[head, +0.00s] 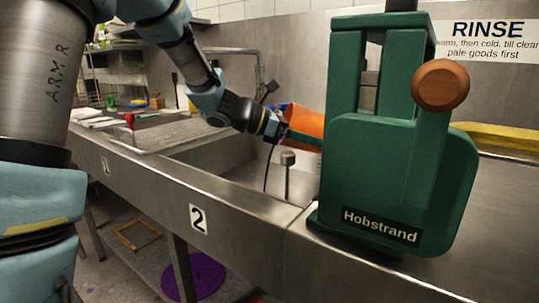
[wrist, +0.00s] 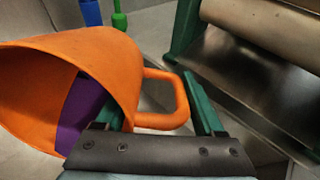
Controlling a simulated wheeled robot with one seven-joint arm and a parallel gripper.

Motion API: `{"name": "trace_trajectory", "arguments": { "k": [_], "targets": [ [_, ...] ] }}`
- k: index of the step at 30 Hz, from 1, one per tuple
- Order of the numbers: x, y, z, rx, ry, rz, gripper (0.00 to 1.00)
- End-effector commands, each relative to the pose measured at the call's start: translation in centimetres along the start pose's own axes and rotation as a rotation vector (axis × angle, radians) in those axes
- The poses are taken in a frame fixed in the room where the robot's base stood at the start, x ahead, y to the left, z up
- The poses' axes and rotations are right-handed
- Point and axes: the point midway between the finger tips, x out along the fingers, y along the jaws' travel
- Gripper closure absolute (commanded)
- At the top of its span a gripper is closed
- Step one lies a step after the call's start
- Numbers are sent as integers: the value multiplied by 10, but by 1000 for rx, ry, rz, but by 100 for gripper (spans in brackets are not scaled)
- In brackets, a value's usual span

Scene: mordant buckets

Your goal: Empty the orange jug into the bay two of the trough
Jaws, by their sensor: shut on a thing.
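The orange jug (head: 305,119) is in the air over bay two (head: 240,158) of the steel trough, partly hidden by a green machine. My gripper (head: 294,135) is shut on its handle; the handle also shows between the green fingers in the wrist view (wrist: 160,122). The jug (wrist: 112,58) is tilted, its wide mouth facing left in the wrist view. A purple patch (wrist: 80,115) shows inside it. A thin purple line (head: 267,168) runs down from near the jug into the bay, like a stream. The bay's floor is hidden.
The green Hobstrand machine (head: 390,180) with a brown knob stands close right of the jug. The label 2 (head: 198,219) is on the trough's front. A purple disc (head: 196,277) lies below.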

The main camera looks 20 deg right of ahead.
Motion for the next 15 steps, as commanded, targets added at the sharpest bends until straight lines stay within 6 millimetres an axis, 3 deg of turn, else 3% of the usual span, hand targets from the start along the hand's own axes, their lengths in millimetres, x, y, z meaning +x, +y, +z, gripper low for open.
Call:
{"name": "trace_trajectory", "arguments": {
  "k": [15],
  "targets": [
    [-4,0,1,-1,-31,0,100]
  ]
}}
